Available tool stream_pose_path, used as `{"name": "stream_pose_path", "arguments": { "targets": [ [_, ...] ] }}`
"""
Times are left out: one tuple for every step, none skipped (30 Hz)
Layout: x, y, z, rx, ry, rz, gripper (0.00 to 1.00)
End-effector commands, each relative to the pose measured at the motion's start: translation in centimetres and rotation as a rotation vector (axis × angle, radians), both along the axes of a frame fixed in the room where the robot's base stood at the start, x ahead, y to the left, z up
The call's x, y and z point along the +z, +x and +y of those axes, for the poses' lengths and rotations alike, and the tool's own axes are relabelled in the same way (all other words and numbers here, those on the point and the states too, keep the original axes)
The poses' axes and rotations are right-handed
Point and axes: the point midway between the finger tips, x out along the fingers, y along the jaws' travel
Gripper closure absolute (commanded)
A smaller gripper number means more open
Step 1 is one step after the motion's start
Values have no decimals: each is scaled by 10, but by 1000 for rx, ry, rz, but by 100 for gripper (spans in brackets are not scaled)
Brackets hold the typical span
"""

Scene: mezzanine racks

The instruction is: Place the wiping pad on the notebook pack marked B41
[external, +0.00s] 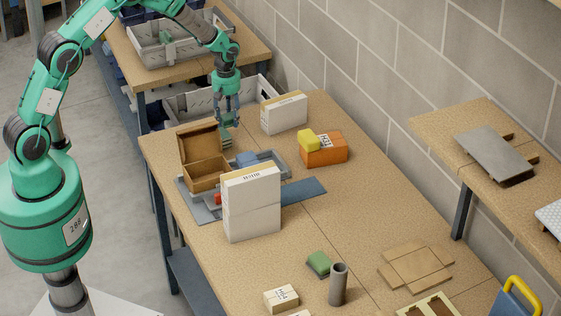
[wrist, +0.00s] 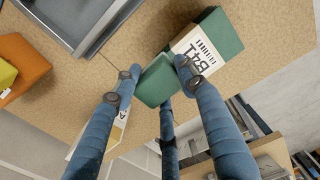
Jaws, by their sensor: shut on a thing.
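My gripper (external: 227,118) is near the far left edge of the table, behind an open brown box. In the wrist view my gripper (wrist: 158,70) is shut on a plain green wiping pad (wrist: 155,82). Beside the pad is the notebook pack marked B41 (wrist: 184,44), green with a cream band, lying on the table. The pad overlaps the pack's near side in this view; I cannot tell whether they touch. In the external view a small green item (external: 226,139) shows under the fingers, partly hidden, and pad and pack are hard to tell apart there.
The open brown box (external: 205,176) and a white upright carton (external: 252,205) stand nearer the camera. Another white carton (external: 284,113) and an orange box (external: 324,151) with a yellow block stand to the right. A grey tray (wrist: 98,28) shows in the wrist view.

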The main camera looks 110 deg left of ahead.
Motion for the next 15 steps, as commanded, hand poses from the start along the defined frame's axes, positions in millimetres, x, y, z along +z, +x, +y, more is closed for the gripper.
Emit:
{"name": "stream_pose_path", "arguments": {
  "targets": [
    [1,-10,-8,-3,0,0,85],
    [2,-15,-14,-5,-1,1,85],
    [1,-23,-20,-7,-1,1,85],
    [2,-28,-26,-9,0,0,85],
    [2,-33,-30,-11,-1,1,85],
    [2,-41,-38,-14,-1,1,85],
    [2,-46,-43,-16,0,0,85],
    [2,-52,-48,-17,-1,1,85],
    [2,-59,-55,-19,-1,1,85],
    [2,-64,-61,-22,-1,1,85],
    [2,-69,-67,-24,0,1,85],
    [2,-77,-75,-28,-1,1,85],
    [2,-82,-80,-30,1,1,85],
    [2,-87,-87,-31,-1,1,85],
    [2,-94,-94,-33,0,1,85]
  ]
}}
